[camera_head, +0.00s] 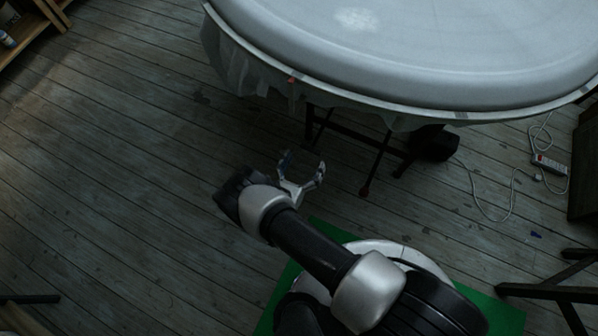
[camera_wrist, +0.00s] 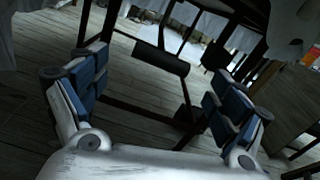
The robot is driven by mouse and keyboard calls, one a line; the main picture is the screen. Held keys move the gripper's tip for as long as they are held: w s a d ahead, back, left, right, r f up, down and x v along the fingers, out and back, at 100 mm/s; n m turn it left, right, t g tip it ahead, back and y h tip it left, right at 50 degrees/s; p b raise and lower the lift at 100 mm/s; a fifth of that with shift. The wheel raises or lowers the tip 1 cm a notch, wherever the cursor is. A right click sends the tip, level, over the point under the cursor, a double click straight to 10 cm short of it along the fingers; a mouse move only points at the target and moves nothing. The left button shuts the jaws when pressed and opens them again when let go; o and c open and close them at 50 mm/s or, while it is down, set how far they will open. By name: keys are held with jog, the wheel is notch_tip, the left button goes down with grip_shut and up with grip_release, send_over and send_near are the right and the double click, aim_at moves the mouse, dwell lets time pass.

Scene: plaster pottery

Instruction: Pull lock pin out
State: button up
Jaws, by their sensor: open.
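My gripper (camera_head: 303,164) is open and empty, with its two fingers spread below and in front of the large round plaster piece (camera_head: 420,45). In the wrist view the open fingers (camera_wrist: 160,78) frame the dark metal stand (camera_wrist: 108,60) under it. A dark cylinder (camera_wrist: 160,58) on the stand shows between the fingers, beyond them. A small orange-red spot (camera_head: 291,80) sits on the rim. I cannot tell which part is the lock pin.
The plank floor (camera_head: 130,150) is clear to the left. A power strip (camera_head: 548,163) with white cables lies on the right. Dark trestle legs (camera_head: 560,290) stand at lower right. A wooden shelf (camera_head: 30,35) is at upper left. A green mat (camera_head: 500,310) lies beneath me.

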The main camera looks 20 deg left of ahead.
jog(key=s, duration=0.5)
jog(key=shift+s+a, duration=0.15)
dwell(0.3)
